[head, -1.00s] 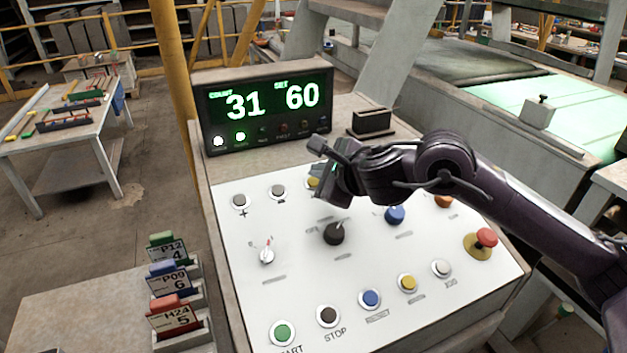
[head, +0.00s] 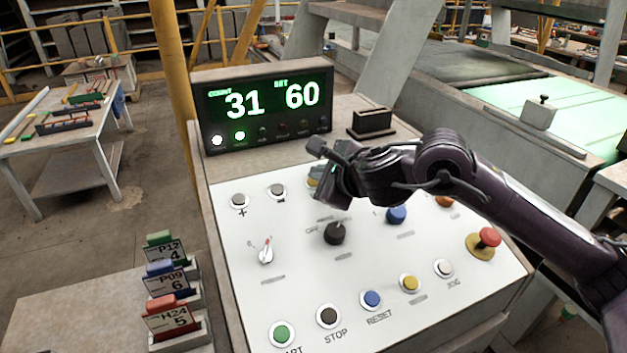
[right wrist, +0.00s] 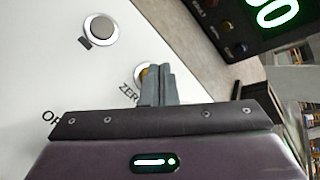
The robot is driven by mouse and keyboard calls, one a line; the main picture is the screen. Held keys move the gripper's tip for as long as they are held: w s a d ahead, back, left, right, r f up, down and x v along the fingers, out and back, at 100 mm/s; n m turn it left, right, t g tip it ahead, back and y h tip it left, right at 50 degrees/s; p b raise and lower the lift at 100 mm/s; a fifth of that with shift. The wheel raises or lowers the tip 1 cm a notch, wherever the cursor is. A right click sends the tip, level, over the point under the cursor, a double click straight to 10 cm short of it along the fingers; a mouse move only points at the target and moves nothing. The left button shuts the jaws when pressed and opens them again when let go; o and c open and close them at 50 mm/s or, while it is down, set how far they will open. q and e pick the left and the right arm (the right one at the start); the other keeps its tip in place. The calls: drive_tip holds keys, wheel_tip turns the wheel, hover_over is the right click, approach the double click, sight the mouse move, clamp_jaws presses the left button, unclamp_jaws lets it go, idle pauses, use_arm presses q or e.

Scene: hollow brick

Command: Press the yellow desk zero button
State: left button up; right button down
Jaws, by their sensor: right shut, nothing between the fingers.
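The yellow zero button (head: 312,182) is in the upper row of the white control panel (head: 290,232), right of two grey buttons. My right gripper covers most of it in the head view. In the right wrist view a sliver of the yellow button (right wrist: 143,73) and its pale ring show beside the label "ZERO", partly behind the fingers. My right gripper (head: 319,183) is shut and empty, with its fingertips (right wrist: 158,72) at the button. I cannot tell whether they touch it. My left gripper is not in view.
The display (head: 265,108) behind the panel reads count 31 and set 60. A black knob (head: 335,233), a blue button (head: 396,215) and a red mushroom button (head: 488,237) are nearby. Another yellow button (head: 410,283) sits in the front row. Label cards (head: 168,285) stand at left.

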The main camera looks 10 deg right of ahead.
drive_tip(key=shift+f+b, duration=0.35)
drive_tip(key=shift+b, duration=0.1)
idle(0.3)
drive_tip(key=shift+r, duration=0.15)
drive_tip(key=shift+s+r+p, duration=0.15)
drive_tip(key=shift+r+p, duration=0.3)
drive_tip(key=shift+r, duration=0.2)
drive_tip(key=shift+r, duration=0.1)
drive_tip(key=shift+s+d+r+p, duration=0.1)
drive_tip(key=shift+s+r+p, duration=0.1)
drive_tip(key=shift+r+p, duration=0.5)
drive_tip(key=shift+s+r+p, duration=0.25)
drive_tip(key=shift+r+p, duration=0.25)
drive_tip(key=shift+r, duration=0.35)
drive_tip(key=shift+s+d+r+p, duration=0.1)
drive_tip(key=shift+s+r+p, duration=0.1)
drive_tip(key=shift+r+p, duration=0.5)
drive_tip(key=shift+r, duration=0.1)
